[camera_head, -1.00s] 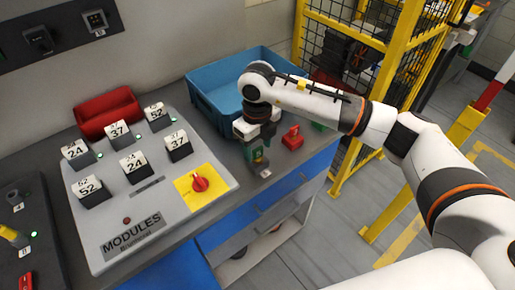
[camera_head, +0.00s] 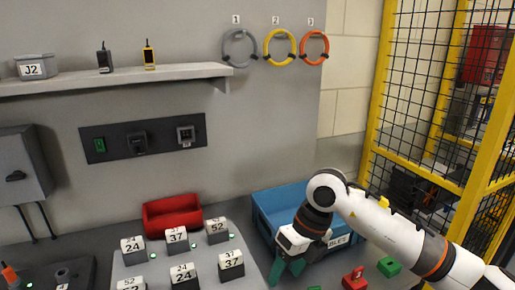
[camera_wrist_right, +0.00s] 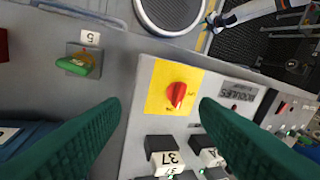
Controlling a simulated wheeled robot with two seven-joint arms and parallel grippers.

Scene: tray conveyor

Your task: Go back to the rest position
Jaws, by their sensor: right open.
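My right gripper (camera_head: 287,272) is at the lower middle of the head view, in front of the blue bin (camera_head: 268,234), with green fingers pointing down. In the right wrist view the fingers of my right gripper (camera_wrist_right: 160,103) are wide apart with nothing between them. Beyond them lies the grey modules panel (camera_wrist_right: 135,135) with a red knob (camera_wrist_right: 176,94) on a yellow plate. My left gripper does not show.
Black numbered modules (camera_head: 184,277) stand on the panel, with a red bin (camera_head: 172,214) behind. A red block (camera_head: 355,281) and a green block (camera_head: 389,266) lie right of the gripper. A yellow-framed fence (camera_head: 375,90) stands at the right. A shelf (camera_head: 120,78) hangs above.

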